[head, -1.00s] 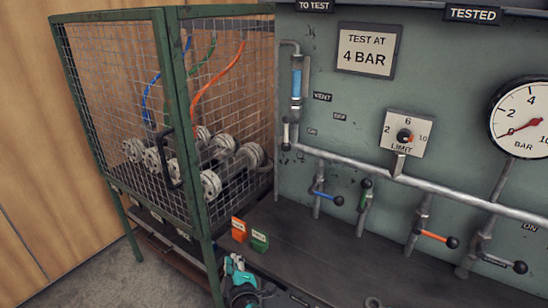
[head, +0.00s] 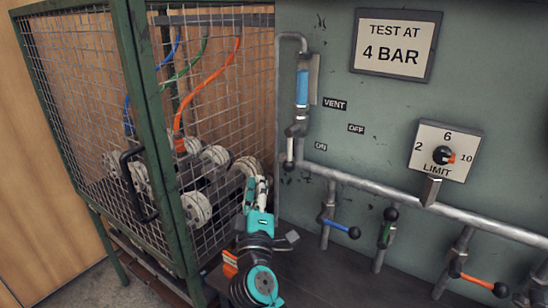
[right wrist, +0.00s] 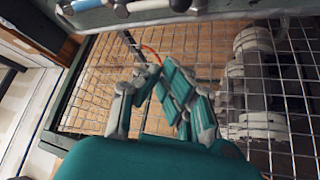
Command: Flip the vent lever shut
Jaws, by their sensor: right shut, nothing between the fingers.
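The vent lever (head: 289,157) hangs down from its valve (head: 296,131) on the thin pipe at the panel's left edge. It has a pale grip and points down, left of the ON label (head: 321,147). The VENT label (head: 335,104) and the OFF label (head: 356,128) are up and to the right. My right gripper (head: 259,183) is teal, shut and empty, below and left of the lever and apart from it in the head view. Its closed fingers (right wrist: 158,85) fill the middle of the right wrist view. My left gripper is not in view.
A green wire-mesh cage (head: 132,110) with flanged parts stands close on the left. Blue (head: 345,231), green (head: 387,234) and orange (head: 484,281) levers hang under the long pipe (head: 380,186). The dark bench (head: 340,275) has bare room below them.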

